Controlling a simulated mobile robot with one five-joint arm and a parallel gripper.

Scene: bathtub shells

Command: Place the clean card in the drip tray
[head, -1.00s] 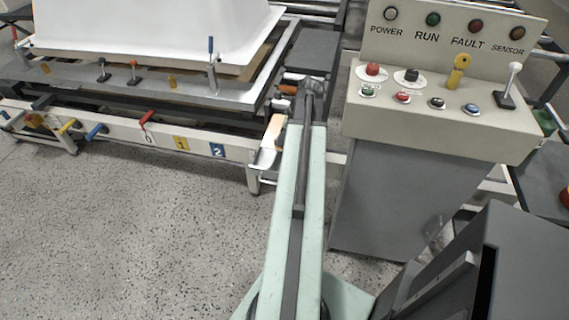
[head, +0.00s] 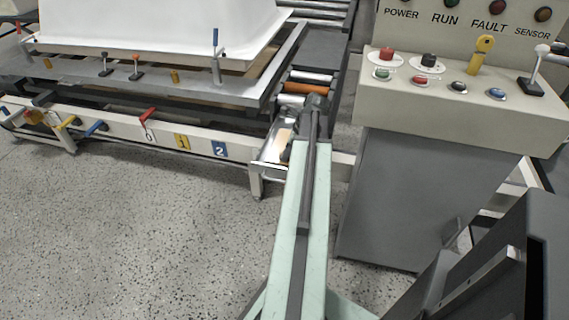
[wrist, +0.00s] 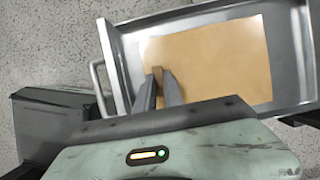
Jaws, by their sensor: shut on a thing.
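The clean card (wrist: 215,60) is a flat tan sheet with a small darker tab at its near left edge. My gripper (wrist: 160,82) is shut on the card at that tab. The drip tray (wrist: 128,62) is a shallow metal tray with raised walls and a wire handle on its left. In the wrist view the card lies over the tray floor, inside the walls; I cannot tell if it touches the floor.
A control console (head: 455,100) with buttons and a lever stands right of my arm. A white tub shell (head: 150,30) sits on a metal frame at the left. The frame's front rail (head: 120,130) carries coloured levers and number plates. Speckled floor (head: 130,235) is open at front left.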

